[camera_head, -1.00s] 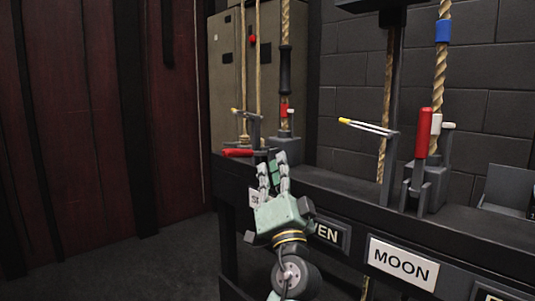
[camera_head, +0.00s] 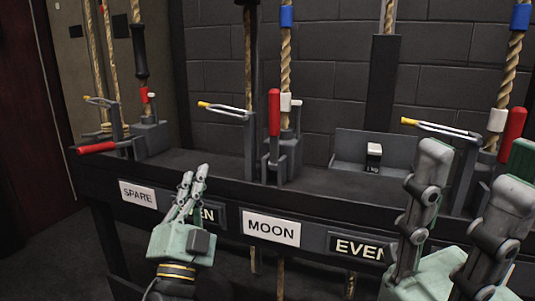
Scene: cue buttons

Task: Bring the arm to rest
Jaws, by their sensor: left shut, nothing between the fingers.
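My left gripper (camera_head: 196,172) is shut and empty, fingers pointing up, in front of the bench's front rail. It partly covers a sign ending in "EN" (camera_head: 209,214). My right gripper (camera_head: 474,170) is large at the lower right, its fingers wide apart with nothing seen between them. The left red-handled lever (camera_head: 97,148) lies level on the bench, apart from my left gripper. The middle red lever (camera_head: 274,112) stands upright. The right red lever (camera_head: 513,126) is up and slightly tilted, partly behind my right gripper.
A small tray (camera_head: 350,145) holds a white-topped block (camera_head: 374,152). Dark floor shows at the lower left.

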